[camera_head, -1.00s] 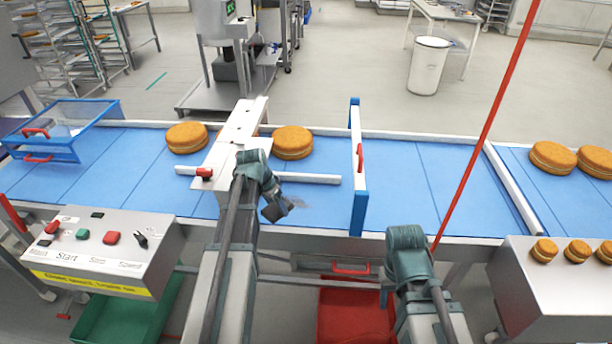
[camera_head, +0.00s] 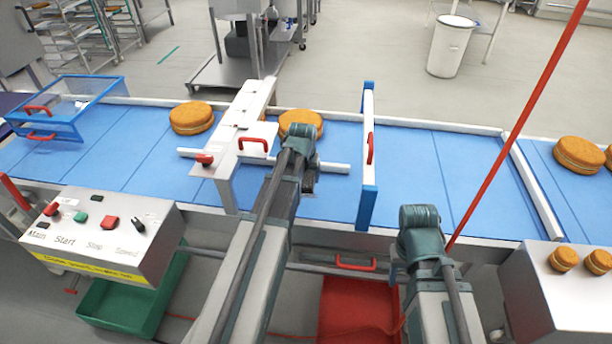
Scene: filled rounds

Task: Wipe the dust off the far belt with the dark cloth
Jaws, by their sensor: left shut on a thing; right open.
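A blue belt (camera_head: 300,182) runs across the view beyond my arms. My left gripper (camera_head: 309,187) is over this belt, just right of the white frame, shut on a small dark thing that appears to be the dark cloth. My own arm hides most of the cloth, and I cannot tell whether it touches the belt. No dust shows clearly on the belt. My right gripper (camera_head: 420,222) is low in front of the belt's near edge, right of the blue-ended post, open and empty, its fingers mostly hidden.
A white frame (camera_head: 245,125) with red handles and a white-and-blue gate (camera_head: 368,160) cross the belt. Filled rounds (camera_head: 192,117) lie on it, another (camera_head: 301,123) close beyond my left gripper. A slanted red pole (camera_head: 520,118) stands at right. A control box (camera_head: 100,235) is at front left.

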